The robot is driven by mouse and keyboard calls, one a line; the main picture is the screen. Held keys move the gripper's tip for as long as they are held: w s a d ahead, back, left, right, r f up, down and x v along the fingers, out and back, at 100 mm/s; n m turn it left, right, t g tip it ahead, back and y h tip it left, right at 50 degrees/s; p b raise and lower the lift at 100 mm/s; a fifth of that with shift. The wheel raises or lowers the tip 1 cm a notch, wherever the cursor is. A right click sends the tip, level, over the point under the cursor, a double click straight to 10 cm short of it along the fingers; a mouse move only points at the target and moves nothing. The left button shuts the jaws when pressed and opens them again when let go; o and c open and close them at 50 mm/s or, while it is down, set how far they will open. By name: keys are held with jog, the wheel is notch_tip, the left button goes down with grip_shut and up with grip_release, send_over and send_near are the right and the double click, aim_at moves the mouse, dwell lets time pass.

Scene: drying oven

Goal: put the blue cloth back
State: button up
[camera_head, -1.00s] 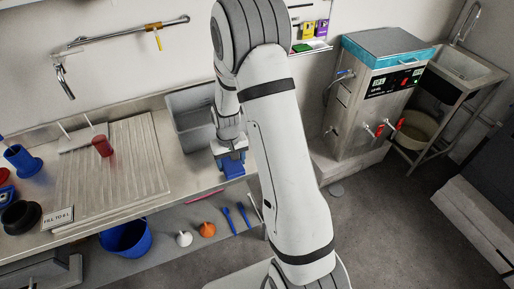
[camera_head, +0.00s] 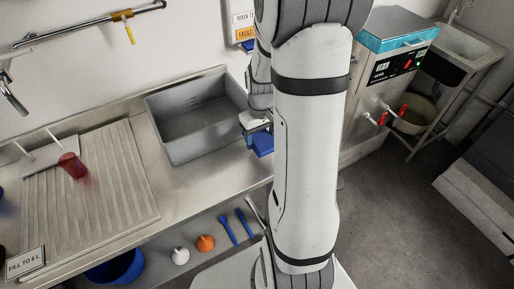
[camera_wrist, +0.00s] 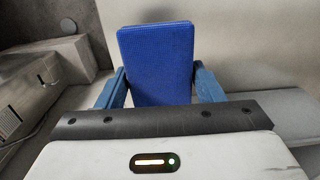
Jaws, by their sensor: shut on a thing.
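The blue cloth (camera_wrist: 156,62) is a flat, folded blue pad. In the wrist view it stands between the two blue fingers of my gripper (camera_wrist: 160,88), which are shut on it. In the head view a small part of the blue cloth (camera_head: 262,143) shows beside my arm, and my gripper (camera_head: 256,132) is mostly hidden behind the arm. The cloth is at the right end of the steel counter, right of the grey basin. I cannot tell from this view how high it is above the surface below.
A grey basin (camera_head: 195,140) stands on the steel counter (camera_head: 200,190), next to a ribbed drainboard (camera_head: 90,190) with a red cup (camera_head: 72,165). Blue tools (camera_head: 238,225) and funnels (camera_head: 205,243) lie on the lower shelf. A teal-topped machine (camera_head: 392,65) stands at the right.

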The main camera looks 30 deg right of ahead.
aim_at(260, 137)
jog(key=shift+f, duration=2.7)
jog(key=shift+f, duration=0.1)
jog(key=shift+f, duration=0.15)
jog(key=o, duration=0.9)
jog(key=shift+o, duration=0.2)
notch_tip(260, 137, up, 12)
jog(key=shift+a+r, duration=0.1)
jog(key=shift+r, duration=0.15)
jog(key=s+a+r+t, duration=0.2)
jog(key=s+a+r, duration=0.7)
jog(key=s+a, duration=0.3)
jog(key=shift+t, duration=0.3)
